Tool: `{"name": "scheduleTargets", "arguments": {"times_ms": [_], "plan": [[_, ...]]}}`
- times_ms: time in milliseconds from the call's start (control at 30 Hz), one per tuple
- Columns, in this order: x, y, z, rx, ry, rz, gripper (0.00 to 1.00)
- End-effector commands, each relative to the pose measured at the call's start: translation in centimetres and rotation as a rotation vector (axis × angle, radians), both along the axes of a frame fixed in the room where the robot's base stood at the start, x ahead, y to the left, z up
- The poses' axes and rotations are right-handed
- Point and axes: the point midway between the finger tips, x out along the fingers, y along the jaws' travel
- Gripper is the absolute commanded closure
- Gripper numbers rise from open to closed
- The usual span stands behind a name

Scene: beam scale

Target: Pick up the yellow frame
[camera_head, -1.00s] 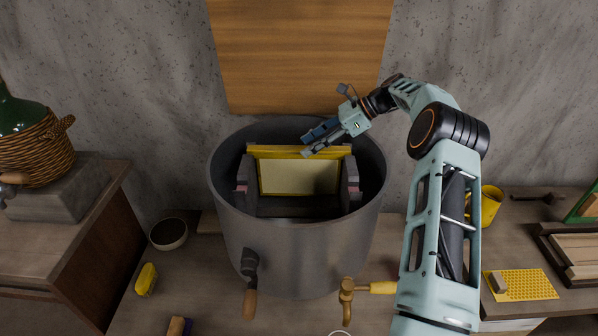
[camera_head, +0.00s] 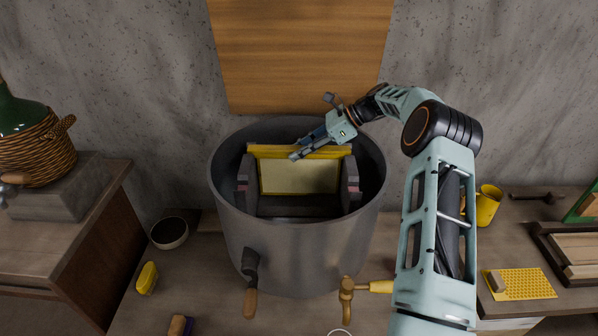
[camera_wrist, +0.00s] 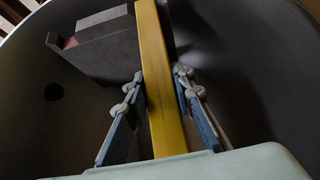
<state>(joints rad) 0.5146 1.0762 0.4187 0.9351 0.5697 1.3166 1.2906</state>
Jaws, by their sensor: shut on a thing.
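The yellow frame (camera_head: 270,152) sits in the grey drum (camera_head: 300,240), upright between two dark grey side blocks, with a pale panel (camera_head: 299,177) inside it.
A brass tap (camera_head: 347,296) and a wood-handled tool (camera_head: 251,285) are at the drum's front. A yellow mug (camera_head: 488,206) stands on the right of the bench. A bowl (camera_head: 169,232) is on the left.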

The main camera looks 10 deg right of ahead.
Motion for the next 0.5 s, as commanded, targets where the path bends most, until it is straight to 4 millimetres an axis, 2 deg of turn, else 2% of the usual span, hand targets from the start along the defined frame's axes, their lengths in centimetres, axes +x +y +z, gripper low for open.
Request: {"name": "scheduleTargets", "arguments": {"times_ms": [500], "plan": [[0.04, 0.01, 0.55, 0.001, -0.002, 0.000, 1.00]]}}
